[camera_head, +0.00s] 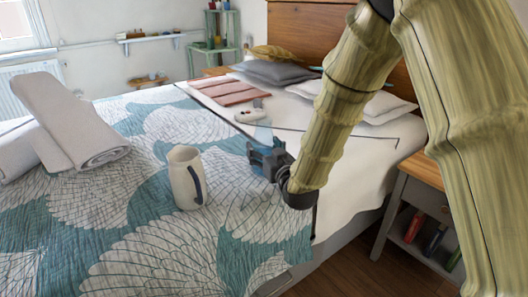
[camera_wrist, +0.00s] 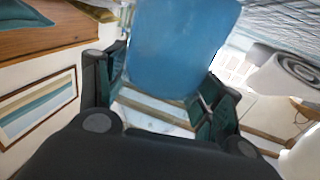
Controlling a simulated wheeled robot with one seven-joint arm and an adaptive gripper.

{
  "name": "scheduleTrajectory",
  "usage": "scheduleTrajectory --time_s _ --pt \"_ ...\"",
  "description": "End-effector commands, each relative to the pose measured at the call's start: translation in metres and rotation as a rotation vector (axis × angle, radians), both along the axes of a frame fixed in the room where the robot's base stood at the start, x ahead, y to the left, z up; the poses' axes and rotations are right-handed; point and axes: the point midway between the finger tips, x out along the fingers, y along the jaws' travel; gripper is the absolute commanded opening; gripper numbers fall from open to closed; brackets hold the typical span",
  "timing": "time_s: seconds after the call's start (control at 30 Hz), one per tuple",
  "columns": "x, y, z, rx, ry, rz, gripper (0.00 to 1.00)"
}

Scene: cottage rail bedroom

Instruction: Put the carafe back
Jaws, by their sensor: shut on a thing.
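The carafe looks like a blue, see-through vessel (camera_wrist: 183,45) in the wrist view, between the two dark fingers of my gripper (camera_wrist: 165,85). My gripper is shut on it. In the head view my gripper (camera_head: 266,158) is over the right part of the bed, and only a faint bluish, see-through shape (camera_head: 263,134) shows at its fingers. The carafe's full outline and base are hidden or too faint to tell.
A cream jug (camera_head: 185,178) with a dark blue handle stands on the patterned bed cover (camera_head: 130,230), left of my gripper. Rolled grey towels (camera_head: 70,125) lie at left. A white controller-like item (camera_head: 249,115) lies behind. A wooden-topped nightstand (camera_head: 420,168) stands at right, partly behind my arm.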

Motion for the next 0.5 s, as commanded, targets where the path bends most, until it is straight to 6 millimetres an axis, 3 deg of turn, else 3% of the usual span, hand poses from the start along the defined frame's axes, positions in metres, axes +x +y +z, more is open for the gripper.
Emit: scheduleTrajectory --time_s 0.33,0.37,0.47,0.5 --pt "0.0004 -0.0002 -0.0007 0.001 -0.003 0.000 0.17" --pt "0.0001 -0.0002 -0.0018 0.000 -0.001 0.000 0.69" --pt "0.0001 -0.0002 -0.0012 0.000 -0.001 0.000 0.87" --pt "0.0001 -0.0002 -0.0012 0.000 -0.001 0.000 0.89"
